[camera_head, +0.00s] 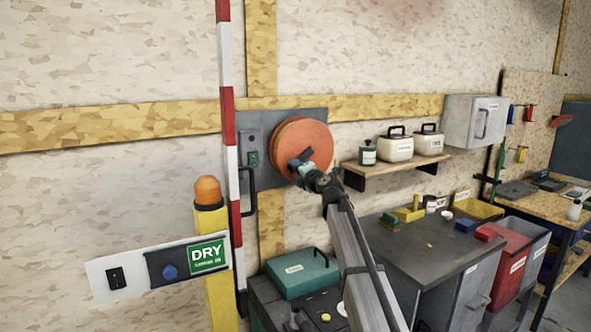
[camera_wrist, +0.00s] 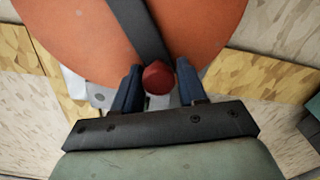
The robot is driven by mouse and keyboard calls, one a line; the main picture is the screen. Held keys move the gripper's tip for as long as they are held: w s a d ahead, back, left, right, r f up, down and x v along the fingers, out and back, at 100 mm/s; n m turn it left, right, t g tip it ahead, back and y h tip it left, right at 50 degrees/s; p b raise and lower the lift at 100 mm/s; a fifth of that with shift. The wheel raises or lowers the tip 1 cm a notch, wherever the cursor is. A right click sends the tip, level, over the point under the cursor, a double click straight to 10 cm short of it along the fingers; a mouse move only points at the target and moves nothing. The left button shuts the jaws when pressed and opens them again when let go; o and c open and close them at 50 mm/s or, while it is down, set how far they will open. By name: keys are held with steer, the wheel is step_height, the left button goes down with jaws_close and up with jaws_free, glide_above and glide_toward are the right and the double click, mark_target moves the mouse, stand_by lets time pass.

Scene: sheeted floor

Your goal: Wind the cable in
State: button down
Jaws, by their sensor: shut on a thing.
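An orange round cable reel (camera_head: 308,141) is mounted on a grey plate (camera_head: 262,118) on the wall. In the wrist view the reel (camera_wrist: 80,32) fills the top, with a dark crank arm (camera_wrist: 140,28) running down across its face. A dark red knob (camera_wrist: 158,77) sits at the end of the crank arm. My gripper (camera_wrist: 158,88) has its two blue fingers on either side of the knob and is shut on it, at the reel's lower edge. In the head view my gripper (camera_head: 303,168) covers the knob. I cannot make out the cable in either view.
A red-and-white pole (camera_head: 231,130) stands left of the reel, beside a yellow post with an orange lamp (camera_head: 207,190). A shelf (camera_head: 400,170) with containers is at the right. A dark-topped cabinet (camera_head: 440,245) and a teal case (camera_head: 302,275) lie below.

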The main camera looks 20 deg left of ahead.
steer(key=shift+d+f, duration=0.2)
stand_by(0.3)
steer(key=c, duration=0.8)
jaws_free()
steer(key=shift+r, duration=0.1)
steer(key=v, duration=1.3)
steer(key=shift+s+d, duration=0.25)
steer(key=shift+c, duration=0.5)
